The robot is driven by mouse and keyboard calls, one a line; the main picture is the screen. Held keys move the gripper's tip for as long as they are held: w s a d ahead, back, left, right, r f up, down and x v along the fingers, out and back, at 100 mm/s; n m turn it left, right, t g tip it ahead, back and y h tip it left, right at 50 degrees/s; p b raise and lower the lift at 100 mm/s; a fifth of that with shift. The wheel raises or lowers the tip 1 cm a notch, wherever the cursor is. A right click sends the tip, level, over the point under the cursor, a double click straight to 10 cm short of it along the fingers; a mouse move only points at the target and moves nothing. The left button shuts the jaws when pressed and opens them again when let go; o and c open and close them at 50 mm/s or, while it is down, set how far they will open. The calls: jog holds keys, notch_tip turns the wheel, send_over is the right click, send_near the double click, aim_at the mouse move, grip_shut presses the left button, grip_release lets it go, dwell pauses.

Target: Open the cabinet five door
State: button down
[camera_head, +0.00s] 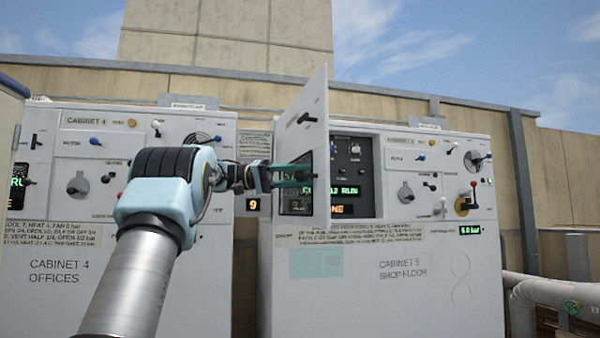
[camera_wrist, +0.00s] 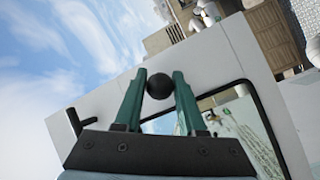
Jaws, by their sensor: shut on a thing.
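Cabinet five (camera_head: 385,285), labelled "CABINET 5 SHOP FLOOR", stands right of centre in the head view. Its white door (camera_head: 318,100) with a dark window stands swung out from the front, seen at a steep angle. The black panel (camera_head: 352,165) with green and orange text shows right of it. My gripper (camera_head: 308,176) is at the door's left face, its teal fingers reaching toward it. A black handle (camera_wrist: 75,120) is also on the door.
Cabinet 4 (camera_head: 55,250) stands to the left, partly behind my arm, with a narrow gap between the cabinets. Knobs and a red-tipped lever (camera_head: 473,186) are on cabinet five's right side. Pipes (camera_head: 560,290) run at the lower right.

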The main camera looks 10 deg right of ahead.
jog(key=shift+s+d+r+g, duration=0.1)
jog(key=shift+s+r+g, duration=0.05)
jog(key=shift+s+g, duration=0.15)
jog(key=c, duration=0.7)
grip_release()
jog(key=shift+s, duration=0.1)
jog(key=shift+o, duration=1)
jog(key=shift+w, duration=0.2)
jog(key=shift+w+a, duration=0.15)
jog(key=shift+a, duration=0.35)
jog(key=v, duration=1)
jog(key=shift+s, duration=0.4)
jog(key=shift+a+r, duration=0.1)
jog(key=shift+a, duration=0.1)
jog(key=shift+d, duration=0.1)
